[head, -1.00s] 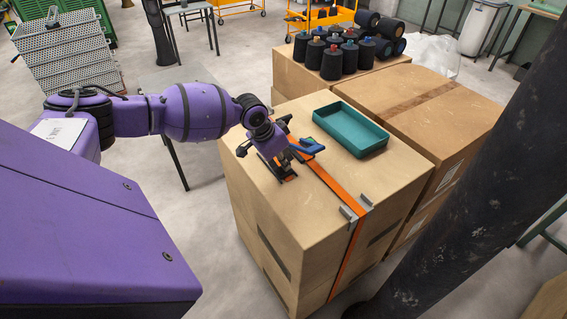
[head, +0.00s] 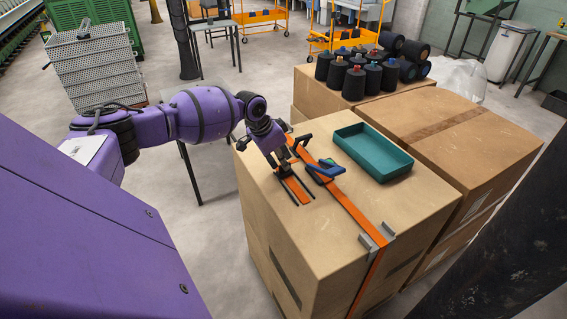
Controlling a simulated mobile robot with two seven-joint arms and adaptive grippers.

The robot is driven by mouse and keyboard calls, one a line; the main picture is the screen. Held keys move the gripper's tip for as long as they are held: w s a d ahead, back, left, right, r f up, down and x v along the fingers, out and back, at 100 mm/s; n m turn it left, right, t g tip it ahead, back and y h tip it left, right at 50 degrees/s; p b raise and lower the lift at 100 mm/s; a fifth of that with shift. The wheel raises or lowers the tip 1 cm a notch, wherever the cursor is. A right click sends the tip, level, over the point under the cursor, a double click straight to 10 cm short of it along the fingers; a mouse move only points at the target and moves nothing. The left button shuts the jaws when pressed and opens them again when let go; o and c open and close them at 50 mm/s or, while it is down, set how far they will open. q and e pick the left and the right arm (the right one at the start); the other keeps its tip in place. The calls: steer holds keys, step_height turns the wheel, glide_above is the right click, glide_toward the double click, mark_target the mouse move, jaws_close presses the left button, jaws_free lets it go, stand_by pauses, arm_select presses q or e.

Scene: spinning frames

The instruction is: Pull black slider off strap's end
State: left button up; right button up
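An orange strap (head: 350,208) runs over the top of the near cardboard box, with a ratchet with a blue lever (head: 325,169) on it. A short orange strap end (head: 292,187) lies left of the ratchet. My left gripper (head: 304,198) points down over this end. Its thin dark fingers look spread, one on each side of the orange end. I cannot make out the black slider as a separate thing; dark parts overlap around the fingers and ratchet. My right gripper is not in view.
A teal tray (head: 400,166) sits on the same box (head: 290,232), right of the ratchet. Grey edge protectors (head: 374,240) hold the strap at the front edge. Another box (head: 480,130) stands to the right. Several dark cones (head: 355,80) stand on a box behind.

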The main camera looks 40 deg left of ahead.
arm_select(q)
steer(key=shift+o, duration=0.3)
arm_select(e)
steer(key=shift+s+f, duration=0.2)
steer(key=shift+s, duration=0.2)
arm_select(q)
steer(key=v, duration=1.2)
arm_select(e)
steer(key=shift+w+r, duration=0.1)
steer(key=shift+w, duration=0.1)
arm_select(q)
steer(key=shift+f, duration=0.15)
